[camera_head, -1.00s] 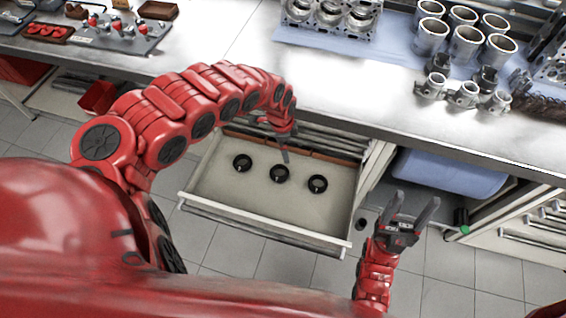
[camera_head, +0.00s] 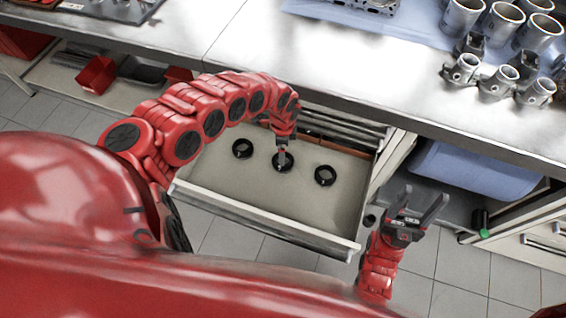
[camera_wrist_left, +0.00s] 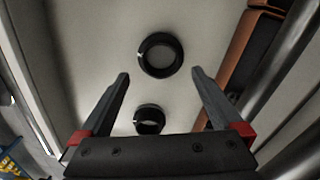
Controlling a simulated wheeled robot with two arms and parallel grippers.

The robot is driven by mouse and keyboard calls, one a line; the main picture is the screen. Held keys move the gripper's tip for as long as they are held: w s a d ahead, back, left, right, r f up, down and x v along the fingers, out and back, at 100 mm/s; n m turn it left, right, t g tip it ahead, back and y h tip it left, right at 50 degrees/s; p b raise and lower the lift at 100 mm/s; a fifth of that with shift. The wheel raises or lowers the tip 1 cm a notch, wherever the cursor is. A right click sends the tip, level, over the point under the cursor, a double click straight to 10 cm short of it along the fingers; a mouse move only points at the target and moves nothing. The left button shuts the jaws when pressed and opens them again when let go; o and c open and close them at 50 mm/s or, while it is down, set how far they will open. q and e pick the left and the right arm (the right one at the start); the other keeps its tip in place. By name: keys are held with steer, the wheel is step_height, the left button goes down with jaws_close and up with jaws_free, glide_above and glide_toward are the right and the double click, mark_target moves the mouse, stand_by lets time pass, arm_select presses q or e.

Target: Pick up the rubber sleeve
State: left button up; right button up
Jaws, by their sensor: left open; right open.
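Three short black rings, which look like the rubber sleeves, stand apart in a row in an open drawer: a left one (camera_head: 242,148), a middle one (camera_head: 275,166) and a right one (camera_head: 325,175). My left gripper (camera_head: 282,156) points down over the middle ring and partly covers it. In the left wrist view its jaws (camera_wrist_left: 160,74) are open and empty. One ring (camera_wrist_left: 160,36) shows just beyond the fingertips and another (camera_wrist_left: 149,108) lower between the fingers. I cannot tell their exact height gap. My right gripper (camera_head: 420,207) is open and empty, right of the drawer.
The drawer (camera_head: 225,200) has raised walls and brown dividers (camera_wrist_left: 237,60) along its back. The workbench edge (camera_head: 330,105) overhangs it. Metal cylinders (camera_head: 502,25) and smaller parts (camera_head: 497,80) stand on the bench. A blue bin (camera_head: 470,172) sits below, at the right.

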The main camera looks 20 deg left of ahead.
arm_select(q)
steer(key=shift+f, duration=2.8)
steer(key=c, duration=1.3)
steer(key=shift+w+r, duration=0.1)
